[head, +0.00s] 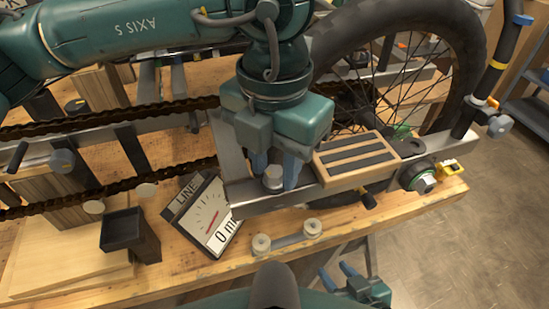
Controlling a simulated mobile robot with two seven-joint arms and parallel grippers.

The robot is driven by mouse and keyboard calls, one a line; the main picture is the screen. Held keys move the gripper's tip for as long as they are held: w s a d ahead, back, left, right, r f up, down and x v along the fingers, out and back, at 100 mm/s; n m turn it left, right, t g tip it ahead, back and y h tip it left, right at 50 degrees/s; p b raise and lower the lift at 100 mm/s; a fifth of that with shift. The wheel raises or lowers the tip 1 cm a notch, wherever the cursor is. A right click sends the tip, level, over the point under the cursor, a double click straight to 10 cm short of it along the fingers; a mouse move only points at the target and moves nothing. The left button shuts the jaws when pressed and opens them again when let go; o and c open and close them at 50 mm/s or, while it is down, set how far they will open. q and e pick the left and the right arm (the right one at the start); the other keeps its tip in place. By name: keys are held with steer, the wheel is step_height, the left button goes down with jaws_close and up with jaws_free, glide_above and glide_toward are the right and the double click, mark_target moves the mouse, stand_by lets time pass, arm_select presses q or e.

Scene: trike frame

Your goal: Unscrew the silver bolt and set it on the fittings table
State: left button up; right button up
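A silver round-headed bolt (273,180) stands on the grey metal bar of the trike frame (250,203). My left gripper (275,176) reaches down over it, with one blue finger on each side of the bolt, close to it. I cannot tell whether the fingers press on it. My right gripper (337,273) is low in the picture, in front of the bench, with its blue fingers apart and nothing between them. I cannot identify a separate fittings table for certain.
A slotted wooden block (325,175) sits on the bar just right of the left gripper. A dial gauge (207,218) leans in front. A silver hex fitting (424,183) is at the bar's right end, near the wheel (478,55). A black cup (122,229) stands on the bench.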

arm_select(q)
steer(key=shift+c, duration=0.5)
steer(key=c, duration=0.4)
steer(key=n, duration=0.5)
steer(key=shift+n, duration=0.3)
steer(key=n, duration=0.6)
steer(key=o, duration=0.5)
